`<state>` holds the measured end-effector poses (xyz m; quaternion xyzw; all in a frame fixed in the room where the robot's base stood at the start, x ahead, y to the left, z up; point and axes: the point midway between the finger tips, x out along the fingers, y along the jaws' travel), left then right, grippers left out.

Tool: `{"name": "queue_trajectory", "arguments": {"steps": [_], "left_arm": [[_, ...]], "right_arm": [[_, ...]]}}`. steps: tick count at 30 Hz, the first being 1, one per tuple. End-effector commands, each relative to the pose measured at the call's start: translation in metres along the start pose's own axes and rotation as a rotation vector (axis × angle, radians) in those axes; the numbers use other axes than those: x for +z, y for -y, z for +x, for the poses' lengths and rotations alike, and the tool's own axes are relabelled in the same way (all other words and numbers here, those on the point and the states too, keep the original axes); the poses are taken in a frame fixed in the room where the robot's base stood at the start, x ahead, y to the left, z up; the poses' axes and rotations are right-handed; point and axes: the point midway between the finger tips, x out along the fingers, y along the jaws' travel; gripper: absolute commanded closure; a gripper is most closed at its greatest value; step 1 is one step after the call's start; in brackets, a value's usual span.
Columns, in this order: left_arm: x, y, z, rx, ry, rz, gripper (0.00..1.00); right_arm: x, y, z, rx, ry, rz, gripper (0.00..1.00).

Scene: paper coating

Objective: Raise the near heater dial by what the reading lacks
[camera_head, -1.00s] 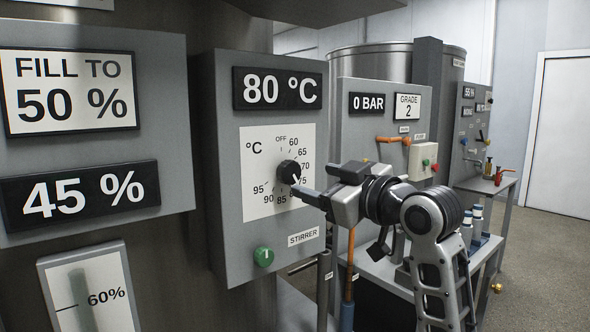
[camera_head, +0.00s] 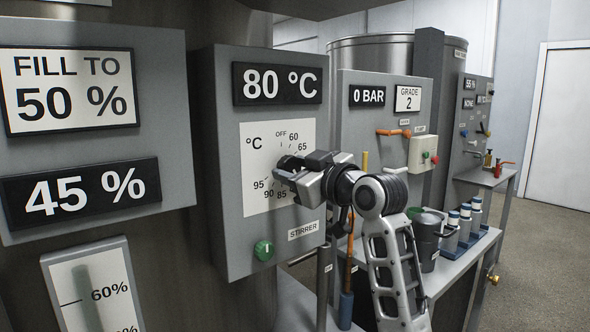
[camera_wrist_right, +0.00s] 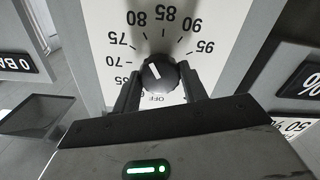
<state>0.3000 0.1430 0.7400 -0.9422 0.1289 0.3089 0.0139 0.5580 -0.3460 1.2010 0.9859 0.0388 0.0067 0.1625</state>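The near heater dial is a round black knob with a white pointer line on a white °C scale plate (camera_head: 257,199). The display above it (camera_head: 278,84) reads 80 °C. My right gripper (camera_head: 283,168) is at the dial and hides the knob in the head view. In the right wrist view the knob (camera_wrist_right: 160,75) sits between the two fingers of my right gripper (camera_wrist_right: 160,88), one on each side. Whether they press on it I cannot tell. The pointer leans to the upper left there, roughly toward 75 to 80. My left gripper is out of view.
A green stirrer knob (camera_head: 264,250) is below the scale plate. Fill panels (camera_head: 80,195) stand at the left. A second panel with a 0 BAR display (camera_head: 368,96) and an orange lever (camera_head: 393,132) is behind my right arm. A bench (camera_head: 455,262) holds several capped containers.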

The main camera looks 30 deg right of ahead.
Motion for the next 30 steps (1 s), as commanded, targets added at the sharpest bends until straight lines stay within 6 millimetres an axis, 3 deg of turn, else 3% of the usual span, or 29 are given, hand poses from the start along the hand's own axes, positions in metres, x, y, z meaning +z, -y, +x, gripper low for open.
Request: {"name": "queue_trajectory", "arguments": {"steps": [11,30], "left_arm": [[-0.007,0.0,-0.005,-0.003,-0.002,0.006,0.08],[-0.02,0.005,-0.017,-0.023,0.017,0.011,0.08]], "right_arm": [[-0.001,0.0,0.0,-0.003,0.003,0.063,0.8],[-0.001,0.0,0.0,-0.002,0.005,0.457,0.8]]}}
